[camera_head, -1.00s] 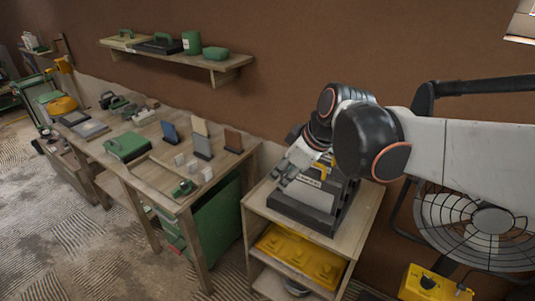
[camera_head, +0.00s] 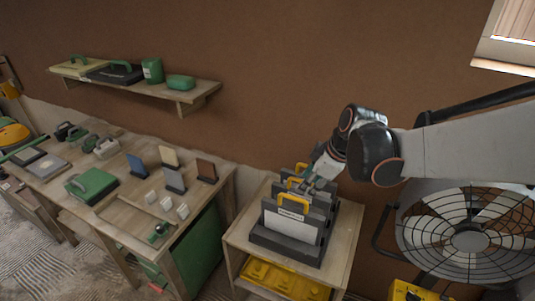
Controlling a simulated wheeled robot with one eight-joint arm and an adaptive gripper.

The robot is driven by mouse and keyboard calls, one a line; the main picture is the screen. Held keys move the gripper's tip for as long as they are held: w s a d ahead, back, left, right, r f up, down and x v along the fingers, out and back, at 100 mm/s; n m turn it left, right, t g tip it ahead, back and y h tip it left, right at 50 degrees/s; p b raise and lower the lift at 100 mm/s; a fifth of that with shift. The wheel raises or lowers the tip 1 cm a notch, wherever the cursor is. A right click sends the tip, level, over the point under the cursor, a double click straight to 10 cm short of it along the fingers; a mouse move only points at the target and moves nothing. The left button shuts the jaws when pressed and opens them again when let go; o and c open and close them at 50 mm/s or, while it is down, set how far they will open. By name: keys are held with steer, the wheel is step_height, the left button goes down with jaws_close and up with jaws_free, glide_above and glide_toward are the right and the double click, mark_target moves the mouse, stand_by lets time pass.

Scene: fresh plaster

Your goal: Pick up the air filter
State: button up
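Several grey panels with yellow handles, which look like the air filters, stand upright in a dark rack (camera_head: 285,248) on the small wooden stand. The front filter (camera_head: 290,226) has a pale label, and its yellow handle (camera_head: 293,203) is in clear view. The filters behind it are partly covered by it and by my gripper. My gripper (camera_head: 312,180) reaches down from the upper right, close to the handles of the rear filters. I cannot tell whether its fingers touch a handle, or whether they are open or shut.
A yellow case (camera_head: 285,280) lies on the stand's lower shelf. A large fan (camera_head: 470,240) stands at the right, below my arm. The workbench (camera_head: 122,212) at the left holds several tools and sample blocks. A wall shelf (camera_head: 200,93) hangs above it.

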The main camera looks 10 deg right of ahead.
mark_target(294, 197)
steer(key=x, duration=0.2)
steer(key=b+x, duration=0.1)
steer(key=x, duration=0.2)
steer(key=d+b+x, duration=0.1)
steer(key=x, duration=0.1)
steer(key=shift+w+f, duration=0.25)
steer(key=shift+w, duration=0.05)
steer(key=shift+w+a+b+x, duration=0.1)
steer(key=shift+b+x, duration=0.45)
steer(key=shift+x, duration=1.05)
steer(key=shift+w+a+b+x, duration=0.15)
steer(key=shift+b+x, duration=0.4)
steer(key=shift+x, duration=1)
steer(key=shift+r, duration=0.15)
jaws_close()
